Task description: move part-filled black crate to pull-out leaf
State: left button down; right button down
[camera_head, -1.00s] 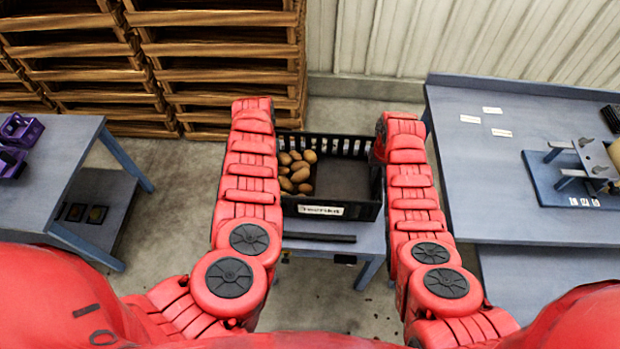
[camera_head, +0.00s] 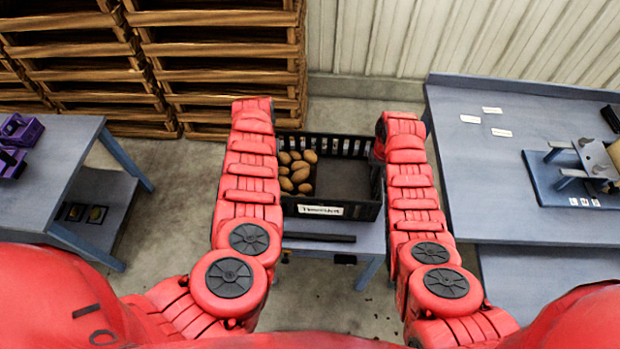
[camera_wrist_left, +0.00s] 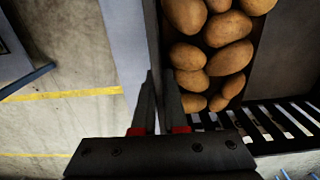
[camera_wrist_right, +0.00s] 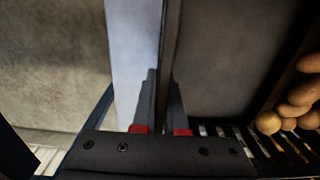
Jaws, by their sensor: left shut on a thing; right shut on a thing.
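The black crate (camera_head: 362,209) is between my two arms in the head view, with a white label on its near side. Potatoes (camera_head: 298,172) fill its left part; the right part is bare. My left gripper (camera_wrist_left: 160,80) is shut on the crate's left wall, potatoes just inside it in the left wrist view. My right gripper (camera_wrist_right: 164,80) is shut on the opposite wall, beside the bare part of the crate floor. In the head view my arms hide both gripping points. A blue-grey surface (camera_head: 340,238) shows below the crate; I cannot tell whether they touch.
A larger bench (camera_head: 500,190) with a blue-based fixture (camera_head: 575,185) and white cards stands at right. Concrete floor lies between.

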pick_arm(q)
jog(key=shift+r, duration=0.1)
pick_arm(e)
jog(key=shift+r, duration=0.15)
dwell(0.3)
